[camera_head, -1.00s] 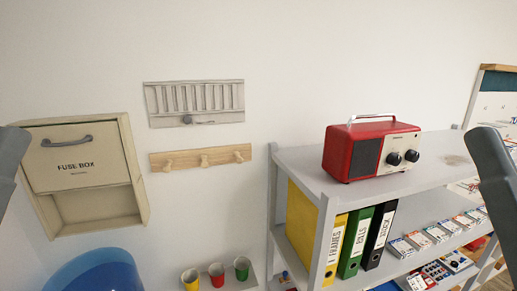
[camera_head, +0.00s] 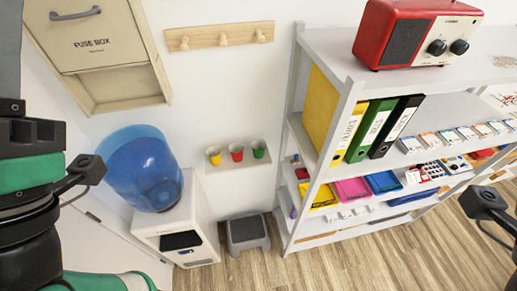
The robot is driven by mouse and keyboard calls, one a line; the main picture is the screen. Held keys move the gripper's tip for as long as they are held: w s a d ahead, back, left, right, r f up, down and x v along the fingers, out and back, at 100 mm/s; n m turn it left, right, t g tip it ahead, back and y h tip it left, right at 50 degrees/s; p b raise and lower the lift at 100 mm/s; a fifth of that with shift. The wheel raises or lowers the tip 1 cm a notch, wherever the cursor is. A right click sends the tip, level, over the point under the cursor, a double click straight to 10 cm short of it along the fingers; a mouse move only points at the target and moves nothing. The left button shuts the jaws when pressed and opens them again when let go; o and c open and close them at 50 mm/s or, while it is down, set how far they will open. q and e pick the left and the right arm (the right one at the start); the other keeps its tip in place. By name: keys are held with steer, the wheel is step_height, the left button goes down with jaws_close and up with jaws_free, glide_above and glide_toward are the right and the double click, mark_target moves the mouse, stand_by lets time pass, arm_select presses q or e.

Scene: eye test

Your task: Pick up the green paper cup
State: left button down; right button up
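The green paper cup (camera_head: 259,149) stands upright on a small white wall shelf (camera_head: 240,182), at the right end of a row of three cups. The red cup (camera_head: 236,153) is in the middle and the yellow cup (camera_head: 214,156) is at the left. The cups stand apart from one another. Parts of my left arm show at the left edge and a small part of my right arm shows at the right edge. I see no gripper fingers, and nothing of mine touches the cups.
A water dispenser with a blue bottle (camera_head: 146,172) stands left of the cups. A grey step stool (camera_head: 246,234) is on the floor below them. A white shelf unit (camera_head: 323,200) with binders and a red radio (camera_head: 408,35) stands to the right. A fuse box (camera_head: 100,50) hangs upper left.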

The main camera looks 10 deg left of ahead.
arm_select(q)
steer(key=c, duration=1.5)
jaws_free()
steer(key=shift+c, duration=0.2)
steer(key=o, duration=1.5)
steer(key=shift+o, duration=0.2)
